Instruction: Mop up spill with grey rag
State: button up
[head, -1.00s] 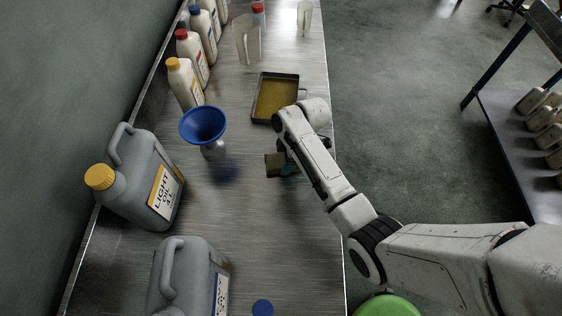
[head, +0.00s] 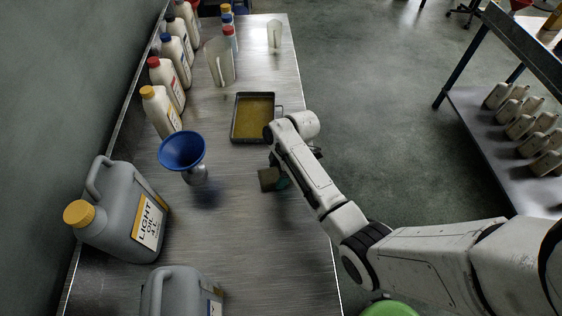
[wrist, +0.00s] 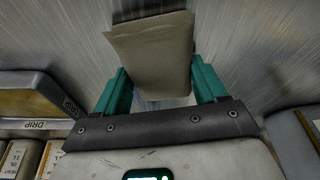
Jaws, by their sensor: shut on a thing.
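My gripper (wrist: 162,84) has two teal fingers shut on the grey-brown rag (wrist: 152,48), which stands out between them as a flat folded pad. In the head view the rag (head: 267,179) shows at the gripper (head: 281,180), over the right part of the metal bench (head: 240,235), in front of the drip tray. I cannot tell whether the rag touches the bench. A dark patch (head: 207,194) lies beside the funnel's base; I cannot tell whether it is the spill or a shadow.
A blue funnel (head: 183,150) stands left of my gripper. The drip tray (head: 254,116) holds yellowish liquid. Grey oil jugs (head: 130,205) and white bottles (head: 160,110) line the bench's left side. A clear jug (head: 220,62) stands farther back. The front middle of the bench is bare.

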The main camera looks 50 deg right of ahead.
jog(key=shift+s+a, duration=0.2)
jog(key=shift+a, duration=0.25)
jog(key=shift+r, duration=3.5)
jog(key=shift+a+f, duration=0.1)
